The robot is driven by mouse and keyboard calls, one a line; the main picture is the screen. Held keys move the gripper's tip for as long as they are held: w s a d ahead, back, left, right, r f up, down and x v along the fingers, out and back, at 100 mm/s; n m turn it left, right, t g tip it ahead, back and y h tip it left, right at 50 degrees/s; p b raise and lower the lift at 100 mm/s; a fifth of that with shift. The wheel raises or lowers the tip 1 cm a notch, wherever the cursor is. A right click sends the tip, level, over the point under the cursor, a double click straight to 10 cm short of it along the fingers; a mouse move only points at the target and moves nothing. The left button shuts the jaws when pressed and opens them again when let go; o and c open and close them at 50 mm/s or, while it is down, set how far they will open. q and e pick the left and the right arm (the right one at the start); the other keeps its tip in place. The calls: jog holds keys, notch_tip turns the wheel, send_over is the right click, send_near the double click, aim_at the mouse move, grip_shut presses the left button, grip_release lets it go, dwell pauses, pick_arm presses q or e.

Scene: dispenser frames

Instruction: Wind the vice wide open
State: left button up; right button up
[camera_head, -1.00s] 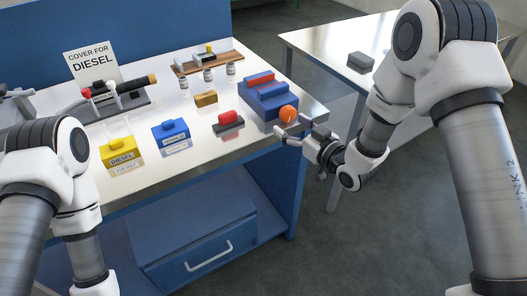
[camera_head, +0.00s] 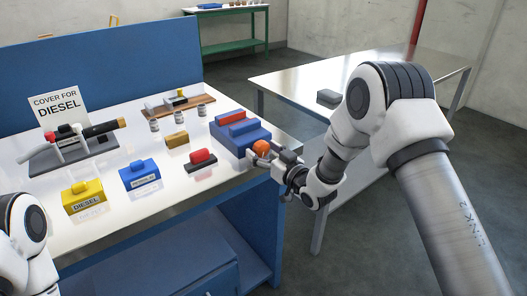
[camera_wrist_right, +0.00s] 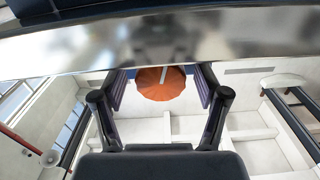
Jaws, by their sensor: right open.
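The blue vice (camera_head: 236,141) stands at the right end of the white bench, with a red strip on top. Its orange round knob (camera_head: 261,147) faces the bench's right front edge. My right gripper (camera_head: 264,157) is open at the knob. In the right wrist view the knob (camera_wrist_right: 161,83) shows a pale line on its face and lies between the two spread fingers (camera_wrist_right: 161,97). I cannot tell whether either finger touches it. The vice's jaw gap is not clear from here. My left gripper is out of view; only part of the left arm shows.
A yellow DIESEL block (camera_head: 84,198), a blue block (camera_head: 140,174) and a red piece on a dark base (camera_head: 201,160) stand on the bench. A lever device (camera_head: 75,150) is at the left. A metal table (camera_head: 365,75) with a grey block (camera_head: 328,97) stands right.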

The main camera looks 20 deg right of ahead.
jog(key=c, duration=1.2)
jog(key=shift+o, duration=0.2)
jog(key=shift+f+n+b, duration=0.15)
jog(key=shift+n+b, duration=0.4)
jog(key=shift+n, duration=0.35)
jog(key=shift+r, duration=0.2)
jog(key=o, duration=1.2)
jog(key=shift+c, duration=0.2)
jog(key=shift+s, duration=0.1)
jog(key=v, duration=1.1)
jog(key=shift+s+d, duration=0.15)
jog(key=shift+s, duration=0.25)
